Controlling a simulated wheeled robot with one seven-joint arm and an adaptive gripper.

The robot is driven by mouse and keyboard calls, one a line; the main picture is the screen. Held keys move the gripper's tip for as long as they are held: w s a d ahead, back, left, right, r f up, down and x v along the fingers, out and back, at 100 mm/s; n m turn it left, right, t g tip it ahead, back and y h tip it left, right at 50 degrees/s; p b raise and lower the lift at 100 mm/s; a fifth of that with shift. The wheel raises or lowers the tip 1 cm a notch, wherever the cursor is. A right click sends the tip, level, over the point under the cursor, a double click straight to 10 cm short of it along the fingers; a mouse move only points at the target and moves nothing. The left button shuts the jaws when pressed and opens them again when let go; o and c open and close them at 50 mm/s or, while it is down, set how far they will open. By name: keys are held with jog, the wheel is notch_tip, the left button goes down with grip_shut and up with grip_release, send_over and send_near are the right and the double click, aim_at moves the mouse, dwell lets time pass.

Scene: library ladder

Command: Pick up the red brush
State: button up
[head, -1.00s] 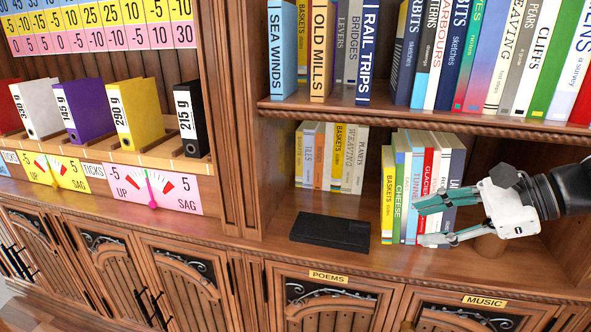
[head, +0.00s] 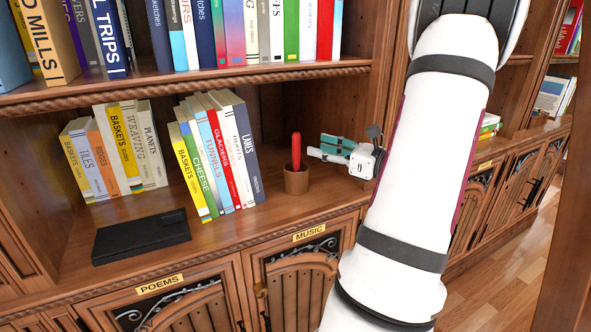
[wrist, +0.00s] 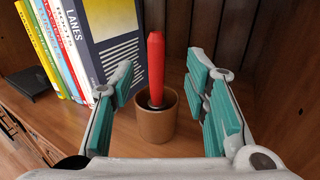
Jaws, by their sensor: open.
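The red brush (head: 296,150) stands upright in a small brown pot (head: 296,180) on the lower shelf, right of the leaning books. In the wrist view the red brush (wrist: 156,68) rises from the brown pot (wrist: 157,120), and its lower end is hidden inside the pot. My gripper (head: 314,147) is just right of the brush in the head view, with its teal-padded fingers pointing left. In the wrist view my gripper (wrist: 160,85) is open and empty, with the brush and pot between and beyond its fingers.
Leaning books (head: 218,155) stand close left of the pot; they also show in the wrist view (wrist: 85,40). A black flat case (head: 140,237) lies farther left on the shelf. The upper shelf (head: 200,82) runs above, and an upright wooden panel stands at the right.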

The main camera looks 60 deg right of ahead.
jog(key=b, duration=0.1)
send_over(297, 170)
jog(key=shift+w+d+f, duration=0.2)
jog(key=shift+w+d, duration=0.05)
jog(key=shift+d, duration=0.1)
grip_shut()
